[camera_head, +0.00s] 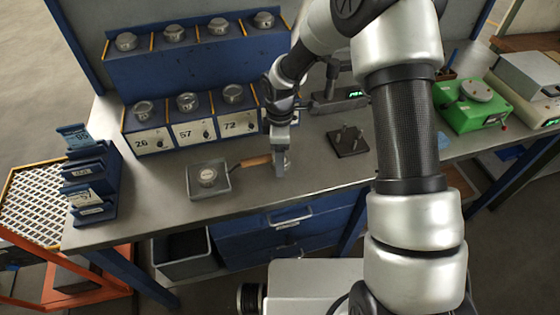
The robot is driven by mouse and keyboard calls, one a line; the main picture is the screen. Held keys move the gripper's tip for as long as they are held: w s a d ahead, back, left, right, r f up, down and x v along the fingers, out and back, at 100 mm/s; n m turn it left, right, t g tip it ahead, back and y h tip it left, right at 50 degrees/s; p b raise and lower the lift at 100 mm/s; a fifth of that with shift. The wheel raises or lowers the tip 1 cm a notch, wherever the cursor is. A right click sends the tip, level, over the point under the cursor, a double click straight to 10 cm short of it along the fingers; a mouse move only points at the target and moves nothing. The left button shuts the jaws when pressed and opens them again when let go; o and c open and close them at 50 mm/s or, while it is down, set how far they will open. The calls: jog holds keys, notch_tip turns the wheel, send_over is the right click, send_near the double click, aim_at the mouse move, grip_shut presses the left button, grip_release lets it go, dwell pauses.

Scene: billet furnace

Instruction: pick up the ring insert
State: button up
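Several round metal pieces that look like ring inserts sit on the blue rack; I cannot tell which one the task means. One lies in a lower bay (187,101), another on the upper tier (173,33). Another round metal piece (207,176) lies in a small square grey tray (195,194) on the bench. My gripper (281,172) points down low over the bench, right of that tray, beside a wooden-handled tool (256,161). Whether its fingers are apart or hold something is too small to tell. My arm hides part of the bench and the rack's right end.
Lower bays carry labels 26, 57 and 72. A blue card stand (90,180) is at the left bench end. A dark plate with pegs (348,140) and a green device (472,108) are to the right.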

jog(key=shift+r, duration=0.1)
jog(key=c, duration=1.6)
jog(key=shift+a, duration=0.1)
